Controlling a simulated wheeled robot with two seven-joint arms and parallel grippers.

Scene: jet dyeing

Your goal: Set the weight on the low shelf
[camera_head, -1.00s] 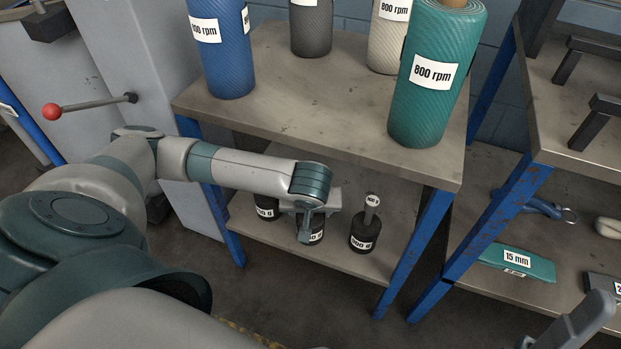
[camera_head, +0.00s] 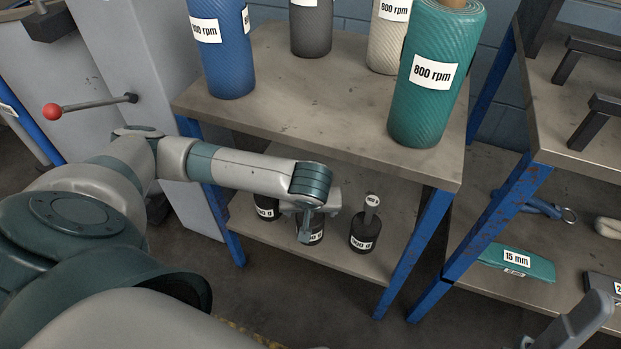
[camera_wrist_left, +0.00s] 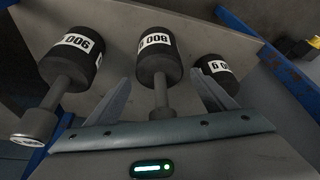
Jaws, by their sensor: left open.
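Three black weights with white labels stand on the low shelf (camera_head: 285,248): a left weight (camera_head: 265,207), a middle weight (camera_head: 316,236) partly hidden by my gripper, and a right weight (camera_head: 364,232) with an upright stem. My left gripper (camera_head: 307,236) is over the middle weight. In the left wrist view my left gripper (camera_wrist_left: 161,76) is open, its fingers on either side of the middle weight (camera_wrist_left: 158,60) and its stem, with small gaps visible. The other two weights stand outside the fingers. A grey part at the bottom right edge seems to be my right gripper (camera_head: 570,325), cut off by the frame.
The upper tabletop (camera_head: 290,110) overhangs the low shelf and carries blue, grey, cream and teal rolls (camera_head: 425,90). A blue table leg (camera_head: 415,250) stands right of the weights. Another rack (camera_head: 500,240) is at the right. A red-knobbed lever (camera_head: 53,111) sticks out at the left.

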